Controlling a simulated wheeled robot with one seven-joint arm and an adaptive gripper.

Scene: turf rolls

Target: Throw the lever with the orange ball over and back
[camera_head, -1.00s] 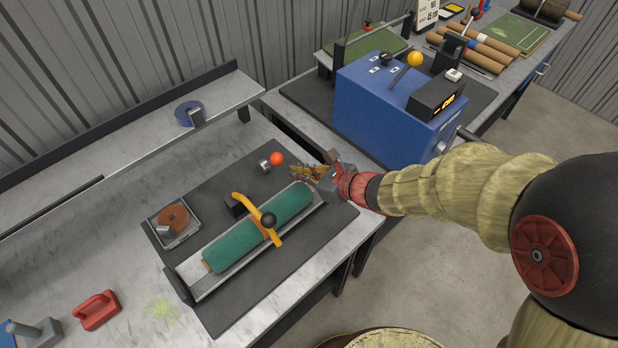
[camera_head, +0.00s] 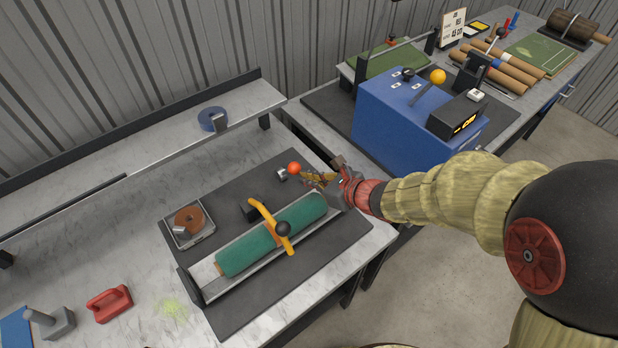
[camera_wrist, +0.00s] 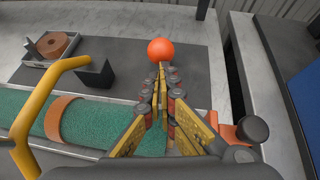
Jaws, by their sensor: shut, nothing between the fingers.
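An orange ball (camera_head: 294,168) sits at the back edge of the dark mat, next to a small grey metal part (camera_head: 281,174). Its lever arm is mostly hidden. My gripper (camera_head: 306,180) is shut and empty, just right of the ball. In the wrist view the ball (camera_wrist: 161,49) shows just past the closed fingertips (camera_wrist: 161,70); I cannot tell whether they touch it. A second lever, with a yellow-orange ball (camera_head: 438,76), stands tilted on the blue machine (camera_head: 385,120).
A green turf roll (camera_head: 250,253) lies in a metal cradle under a yellow curved handle (camera_head: 262,213), close to my gripper. A scale with a brown roll (camera_head: 188,219) stands left. A raised shelf (camera_head: 150,140) runs behind. A red-handled tool (camera_head: 108,303) lies front left.

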